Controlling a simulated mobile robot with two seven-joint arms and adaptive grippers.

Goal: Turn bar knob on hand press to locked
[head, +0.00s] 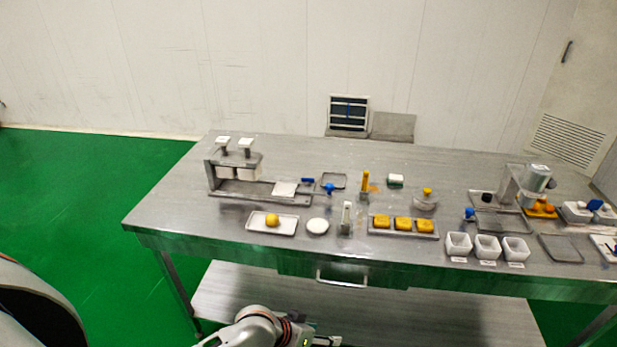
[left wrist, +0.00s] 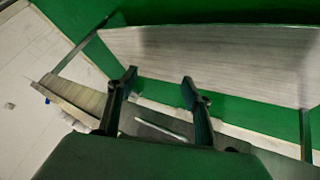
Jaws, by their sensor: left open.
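A grey press-like machine (head: 515,188) with a silver cylinder (head: 537,178) stands at the right end of the table; I take it for the hand press. Its bar knob is too small to tell for sure; a black knob (head: 487,197) shows just left of it. My left gripper (head: 328,341) is at the bottom edge of the head view, in front of the table and far from the press. In the left wrist view its two fingers (left wrist: 160,82) are apart with nothing between them. My right gripper is not in view.
The steel table (head: 170,212) has a drawer handle (head: 341,279) in front and a lower shelf (head: 230,292). A two-hopper machine (head: 236,175) stands at left. White cups (head: 487,246), a tray of yellow blocks (head: 403,235) and small tools line the front. The table's back is clear.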

